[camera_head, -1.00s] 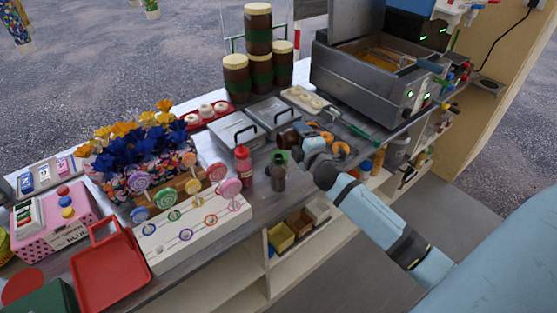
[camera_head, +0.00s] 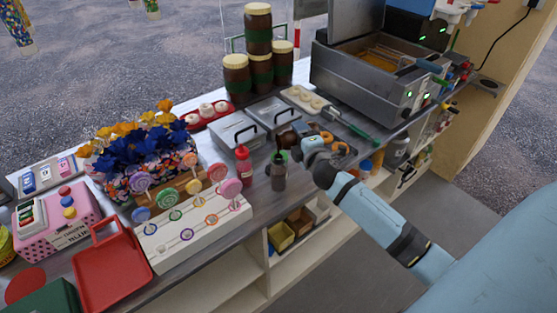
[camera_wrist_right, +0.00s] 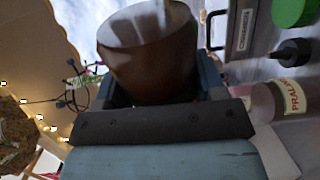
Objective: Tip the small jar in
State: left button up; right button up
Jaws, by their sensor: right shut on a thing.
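The small brown jar (camera_wrist_right: 150,55) is held between the jaws of my right gripper (camera_wrist_right: 160,92), its wide mouth showing in the right wrist view. Pale streaks show in the mouth; I cannot tell what they are. In the head view the jar (camera_head: 287,139) is a small dark shape at the tip of my right gripper (camera_head: 301,144), just above the worktop, behind a dark grey squeeze bottle (camera_head: 278,176). Its exact tilt is hard to tell there. What lies directly beneath the jar is hidden. My left gripper is not in view.
A red bottle (camera_head: 243,167) stands left of the grey bottle. Lidded metal bins (camera_head: 235,132) lie behind, and a fryer (camera_head: 365,85) stands at the right. A white lollipop stand (camera_head: 190,235) and a red tray (camera_head: 108,272) fill the front left.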

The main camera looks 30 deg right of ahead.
jog(key=shift+r, duration=0.15)
dwell(0.4)
jog(key=shift+a+r+n+p, duration=0.1)
jog(key=shift+r+n+p, duration=0.15)
jog(key=shift+n+p, duration=0.3)
